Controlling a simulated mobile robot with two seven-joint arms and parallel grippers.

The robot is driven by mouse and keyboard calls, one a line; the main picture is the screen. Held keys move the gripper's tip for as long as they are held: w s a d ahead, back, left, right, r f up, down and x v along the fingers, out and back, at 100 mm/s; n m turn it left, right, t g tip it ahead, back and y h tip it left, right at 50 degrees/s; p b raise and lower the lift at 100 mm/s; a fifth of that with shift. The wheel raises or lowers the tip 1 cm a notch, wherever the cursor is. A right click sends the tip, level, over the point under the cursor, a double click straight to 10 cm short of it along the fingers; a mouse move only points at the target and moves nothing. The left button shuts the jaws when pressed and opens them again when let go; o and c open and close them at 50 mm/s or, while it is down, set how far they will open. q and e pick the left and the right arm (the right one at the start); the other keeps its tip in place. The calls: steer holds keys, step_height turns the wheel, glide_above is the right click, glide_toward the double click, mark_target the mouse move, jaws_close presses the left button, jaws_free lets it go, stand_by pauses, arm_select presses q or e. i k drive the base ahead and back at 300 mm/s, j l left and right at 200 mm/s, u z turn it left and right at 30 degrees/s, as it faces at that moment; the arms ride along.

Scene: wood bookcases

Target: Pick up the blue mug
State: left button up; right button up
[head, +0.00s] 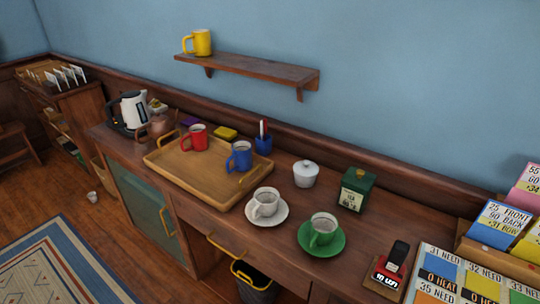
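The blue mug (239,157) stands upright on the wooden tray (188,191), near the tray's right end. Its handle faces the lower left. A red mug (195,138) stands on the same tray, to the left of and behind the blue mug. The tray lies on the long wooden cabinet top. Neither of my grippers shows in the head view.
A white cup on a saucer (265,205) and a green cup on a green saucer (322,234) stand right of the tray. A blue pen holder (263,143) is close behind the blue mug. A shelf (245,68) with a yellow mug (201,42) hangs above.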

mark_target(242, 156)
steer(key=i+j+z, duration=0.15)
steer(key=j, duration=0.15)
steer(key=j+z, duration=0.15)
steer(key=i+j+z, duration=0.15)
steer(key=j, duration=0.25)
steer(key=i+j, duration=0.1)
steer(key=j, duration=0.35)
steer(key=i+j+z, duration=0.1)
steer(key=j, duration=0.35)
steer(key=i+j, duration=0.1)
steer(key=j, duration=0.35)
steer(key=i+j+z, duration=0.1)
steer(key=j, duration=0.4)
